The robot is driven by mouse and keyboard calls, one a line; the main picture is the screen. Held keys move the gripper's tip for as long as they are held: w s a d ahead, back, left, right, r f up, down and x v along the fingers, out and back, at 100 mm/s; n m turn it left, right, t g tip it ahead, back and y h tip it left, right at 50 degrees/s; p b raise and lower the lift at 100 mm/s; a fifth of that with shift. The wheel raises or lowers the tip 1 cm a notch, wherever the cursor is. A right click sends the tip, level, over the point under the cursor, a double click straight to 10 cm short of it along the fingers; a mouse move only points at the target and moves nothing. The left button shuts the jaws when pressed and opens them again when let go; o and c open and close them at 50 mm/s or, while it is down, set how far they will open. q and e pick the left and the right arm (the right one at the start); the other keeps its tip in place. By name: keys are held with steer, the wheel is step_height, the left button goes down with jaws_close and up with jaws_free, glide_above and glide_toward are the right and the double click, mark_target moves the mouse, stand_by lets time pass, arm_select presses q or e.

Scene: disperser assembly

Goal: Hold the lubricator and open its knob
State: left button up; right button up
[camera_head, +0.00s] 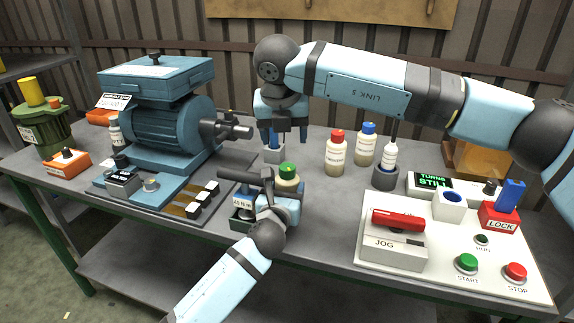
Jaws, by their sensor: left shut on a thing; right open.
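The lubricator appears to be the small cream container (287,185) with a round green knob (288,169) on top. It stands upright near the table's middle. My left gripper (267,190) reaches it from the front and is shut on it; the wrist hides its lower part and the exact contact. My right gripper (284,134) points down behind and slightly left of the green knob.
A blue motor unit (158,132) stands on the left. Red-capped (336,155) and blue-capped (365,146) bottles and a nozzle bottle (389,157) stand right of my grippers. A control panel (440,255) fills the right front. A labelled block (243,203) sits close to my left gripper.

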mark_target(287, 166)
steer(key=w+f+m, duration=0.1)
steer(key=f, duration=0.2)
steer(key=w+f+m, duration=0.1)
steer(key=f, duration=0.3)
steer(key=w+f+m, duration=0.1)
steer(key=w+f, duration=0.1)
steer(key=f, duration=0.1)
steer(key=shift+d+f+t+h, duration=0.15)
steer(key=shift+d+t+h, duration=0.15)
steer(key=c, duration=0.9)
